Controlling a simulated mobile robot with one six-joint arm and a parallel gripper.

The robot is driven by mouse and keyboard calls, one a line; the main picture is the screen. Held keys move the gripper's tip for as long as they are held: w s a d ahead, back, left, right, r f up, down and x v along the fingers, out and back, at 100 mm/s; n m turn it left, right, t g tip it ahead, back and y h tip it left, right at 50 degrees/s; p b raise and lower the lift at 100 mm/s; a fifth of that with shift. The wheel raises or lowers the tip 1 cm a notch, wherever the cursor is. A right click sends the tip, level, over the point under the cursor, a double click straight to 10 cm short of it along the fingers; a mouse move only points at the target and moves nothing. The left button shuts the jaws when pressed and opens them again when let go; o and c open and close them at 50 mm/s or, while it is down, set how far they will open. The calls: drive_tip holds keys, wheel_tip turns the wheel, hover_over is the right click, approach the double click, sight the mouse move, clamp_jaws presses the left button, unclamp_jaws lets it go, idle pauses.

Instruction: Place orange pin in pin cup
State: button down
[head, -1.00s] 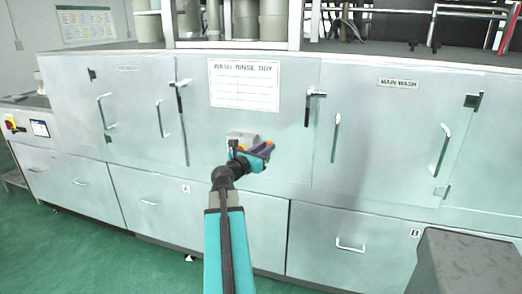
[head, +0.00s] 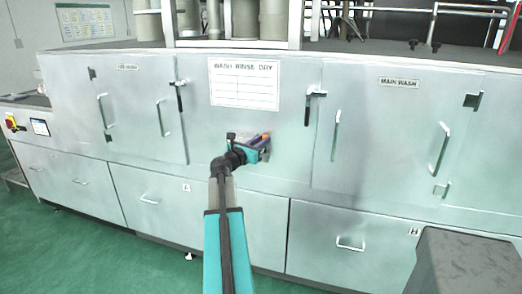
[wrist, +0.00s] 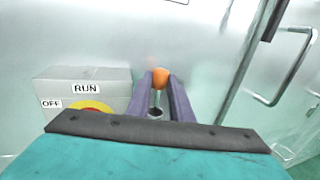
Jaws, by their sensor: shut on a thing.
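The orange pin (wrist: 160,78) shows its rounded orange head between my purple fingers in the wrist view. My gripper (wrist: 160,88) is shut on it. A pale shaft seems to run below the head to a small dark round spot; I cannot tell whether that spot is the pin cup. In the head view my gripper (head: 264,141) is in front of the machine's middle panel, below the WASH RINSE DRY sign, with a bit of orange at its tip. The pin's lower part is largely hidden by my gripper.
A grey switch box (wrist: 80,88) marked RUN and OFF, with a yellow and red control, is close left of my fingers. A door handle (wrist: 268,85) is at the right. Grey machine doors (head: 400,130) stand behind; the green floor (head: 110,250) is clear at left.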

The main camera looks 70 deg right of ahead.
drive_tip(key=shift+f, duration=0.15)
drive_tip(key=shift+f, duration=1.6)
drive_tip(key=shift+f, duration=0.15)
drive_tip(key=c, duration=1.6)
unclamp_jaws()
drive_tip(key=shift+b+v, duration=0.55)
drive_tip(key=shift+v, duration=5.5)
